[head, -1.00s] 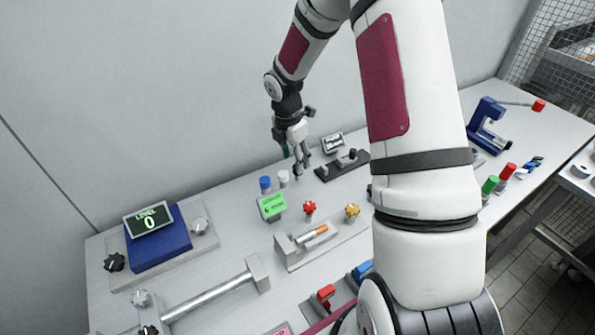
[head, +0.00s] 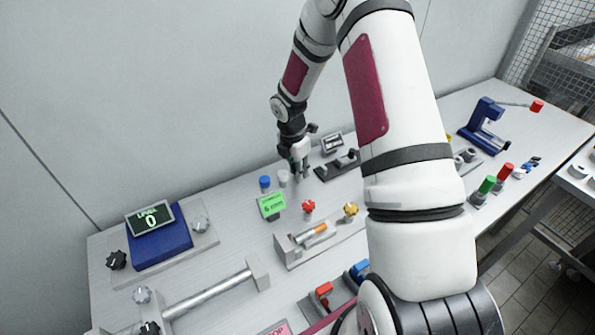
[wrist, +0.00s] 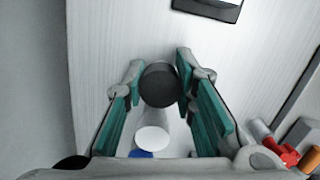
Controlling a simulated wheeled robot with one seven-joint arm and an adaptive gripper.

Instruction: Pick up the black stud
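The black stud (wrist: 160,85) shows in the wrist view as a dark round top between my fingertips. My gripper (wrist: 159,70) is open, with a teal-padded finger on each side of the stud. The right finger is very close to it; I cannot tell whether they touch. In the head view my gripper (head: 301,172) is low at the back of the table, just right of a white stud (head: 283,177), and the black stud there is hard to make out behind the fingers. The white stud also shows in the wrist view (wrist: 153,138).
A blue stud (head: 265,182) stands left of the white one. A green display (head: 271,206) and a red knob (head: 308,206) are in front. A black strip with pegs (head: 337,166) lies to the right, with a small meter (head: 332,143) behind it. The wall is close behind.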

